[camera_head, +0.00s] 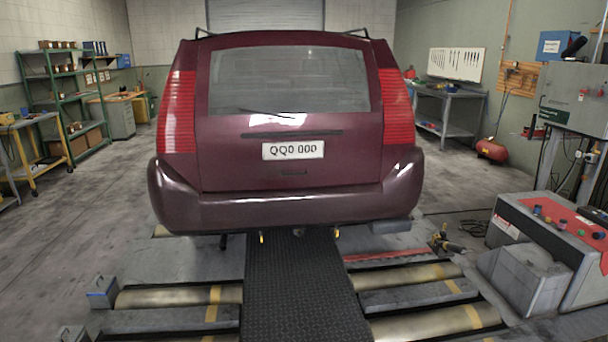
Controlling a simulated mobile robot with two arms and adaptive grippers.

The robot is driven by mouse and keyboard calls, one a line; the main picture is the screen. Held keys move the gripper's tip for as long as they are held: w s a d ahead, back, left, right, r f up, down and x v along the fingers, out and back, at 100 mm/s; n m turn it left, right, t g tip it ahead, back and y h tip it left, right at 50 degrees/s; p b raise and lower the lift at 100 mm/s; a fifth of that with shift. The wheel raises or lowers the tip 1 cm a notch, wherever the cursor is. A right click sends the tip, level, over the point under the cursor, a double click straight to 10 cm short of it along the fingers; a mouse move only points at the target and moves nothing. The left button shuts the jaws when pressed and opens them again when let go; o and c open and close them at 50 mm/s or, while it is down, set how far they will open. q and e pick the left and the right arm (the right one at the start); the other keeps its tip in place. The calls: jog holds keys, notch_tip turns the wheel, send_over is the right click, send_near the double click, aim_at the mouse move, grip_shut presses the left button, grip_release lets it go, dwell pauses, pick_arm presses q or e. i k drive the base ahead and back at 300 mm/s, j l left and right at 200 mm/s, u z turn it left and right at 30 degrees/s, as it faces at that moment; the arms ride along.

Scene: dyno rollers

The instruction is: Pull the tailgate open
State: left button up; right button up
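The dark red car (170,195) stands with its rear facing me. Its tailgate (225,150) is shut, flush with the body between the red tail lights. The tailgate holds the rear window (290,80) with a wiper along its lower edge. A dark horizontal strip (290,134) runs across the tailgate above the white licence plate (293,150) reading QQ0 000. A small dark mark (287,172) shows below the plate. The rear bumper (290,208) juts out under the tailgate. Neither of my grippers is in view.
A black ribbed walkway (300,290) runs from the front edge to under the car. Metal rollers (180,297) lie on both sides. A control console (550,245) with a red panel stands at the right. Green shelves (65,95) stand at the far left. Open floor (70,240) lies left of the car.

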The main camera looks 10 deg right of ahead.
aim_at(318, 93)
jog(key=i+l, duration=0.2)
jog(key=l, duration=0.15)
jog(key=i+l, duration=0.15)
jog(key=l, duration=0.15)
jog(key=i+l+u, duration=0.1)
jog(key=l, duration=0.25)
jog(key=i+l, duration=0.25)
jog(key=l+u, duration=0.05)
jog(key=l, duration=0.05)
